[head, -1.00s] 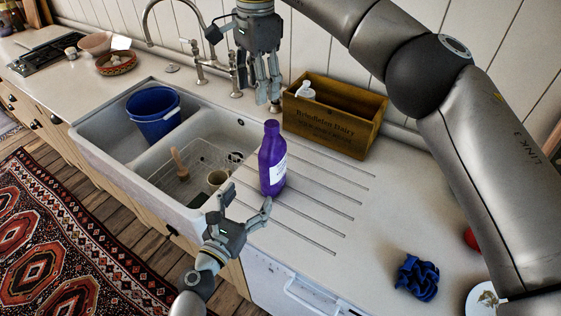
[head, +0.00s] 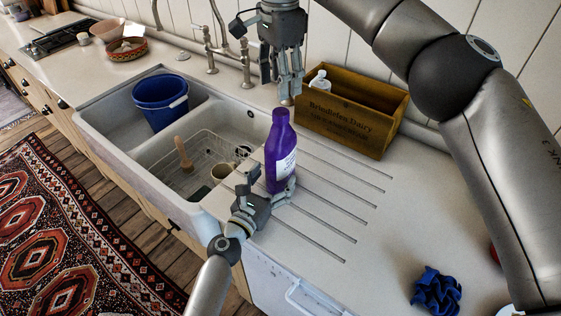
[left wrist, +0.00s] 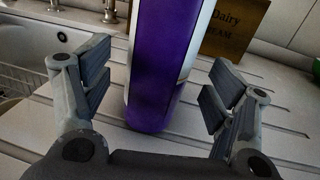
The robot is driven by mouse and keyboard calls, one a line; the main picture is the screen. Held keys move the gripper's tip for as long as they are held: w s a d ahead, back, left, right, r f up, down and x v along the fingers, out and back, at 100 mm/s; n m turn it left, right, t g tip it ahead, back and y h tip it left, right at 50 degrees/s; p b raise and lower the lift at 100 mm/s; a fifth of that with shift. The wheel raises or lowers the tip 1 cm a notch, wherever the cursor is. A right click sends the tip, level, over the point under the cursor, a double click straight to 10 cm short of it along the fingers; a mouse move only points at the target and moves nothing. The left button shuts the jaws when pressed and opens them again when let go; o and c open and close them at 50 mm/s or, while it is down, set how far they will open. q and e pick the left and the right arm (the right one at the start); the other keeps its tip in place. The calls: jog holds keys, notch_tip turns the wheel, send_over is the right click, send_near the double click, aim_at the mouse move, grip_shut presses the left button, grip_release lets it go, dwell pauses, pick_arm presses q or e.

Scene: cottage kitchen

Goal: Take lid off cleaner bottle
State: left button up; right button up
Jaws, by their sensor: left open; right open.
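In the left wrist view the bottle (left wrist: 158,65) stands between the spread fingers of the left gripper (left wrist: 152,92), with gaps on both sides. The bottle's top is out of that view. My right gripper (head: 287,92) is open, pointing down just above the lid. I cannot tell its exact distance from the lid.
The sink (head: 155,150) with a blue bucket (head: 160,101), a rack and a cup lies left of the bottle. A wooden crate (head: 350,118) holding a white bottle stands behind right. A blue cloth (head: 436,291) lies at the lower right. The drainboard right of the bottle is clear.

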pick_arm(q)
jog(key=x, duration=0.4)
jog(key=shift+f, duration=0.15)
pick_arm(e)
jog(key=shift+w+d+f, duration=0.15)
jog(key=shift+w+f, duration=0.05)
jog(key=shift+w, duration=0.1)
pick_arm(q)
jog(key=shift+w+d, duration=0.15)
jog(key=shift+w, duration=0.1)
pick_arm(e)
jog(key=shift+s, duration=0.1)
jog(key=shift+r, duration=0.1)
jog(key=shift+s, duration=0.1)
